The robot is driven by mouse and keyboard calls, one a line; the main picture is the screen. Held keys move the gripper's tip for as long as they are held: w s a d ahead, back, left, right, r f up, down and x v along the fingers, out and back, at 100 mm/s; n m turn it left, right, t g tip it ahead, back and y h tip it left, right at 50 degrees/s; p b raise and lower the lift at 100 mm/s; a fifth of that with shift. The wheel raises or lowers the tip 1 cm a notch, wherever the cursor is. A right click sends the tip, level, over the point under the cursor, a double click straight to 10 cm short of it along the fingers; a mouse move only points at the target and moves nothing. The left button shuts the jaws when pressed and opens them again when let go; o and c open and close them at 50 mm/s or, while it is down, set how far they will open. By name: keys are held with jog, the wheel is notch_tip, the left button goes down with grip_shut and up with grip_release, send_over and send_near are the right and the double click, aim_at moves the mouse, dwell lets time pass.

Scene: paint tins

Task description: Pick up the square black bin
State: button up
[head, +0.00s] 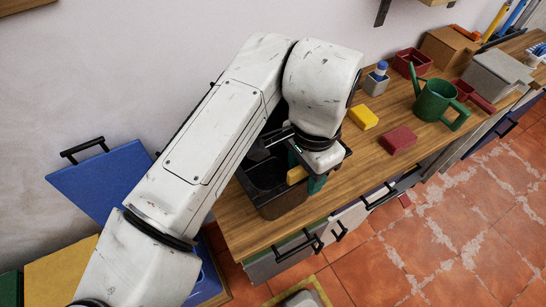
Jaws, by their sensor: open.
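The square black bin (281,204) stands on the wooden counter, near its left end. Its dark front and left walls show, and my arm hides much of its top and far side. My gripper (284,158) reaches down over the bin, and its jaws are open. The fingertips are partly hidden by my wrist, and I cannot tell whether they touch the bin. A yellow thing (297,175) and a dark green thing (317,184) show at the bin's right side, close below my wrist.
On the wooden counter (356,183), a yellow block (363,117), a red block (398,139) and a green watering can (438,102) stand to the right. A red bin (411,62) is behind. Black drawer handles (378,196) stick out in front. Bare wood lies right of the bin.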

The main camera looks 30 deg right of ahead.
grip_shut()
dwell(0.3)
dwell(0.3)
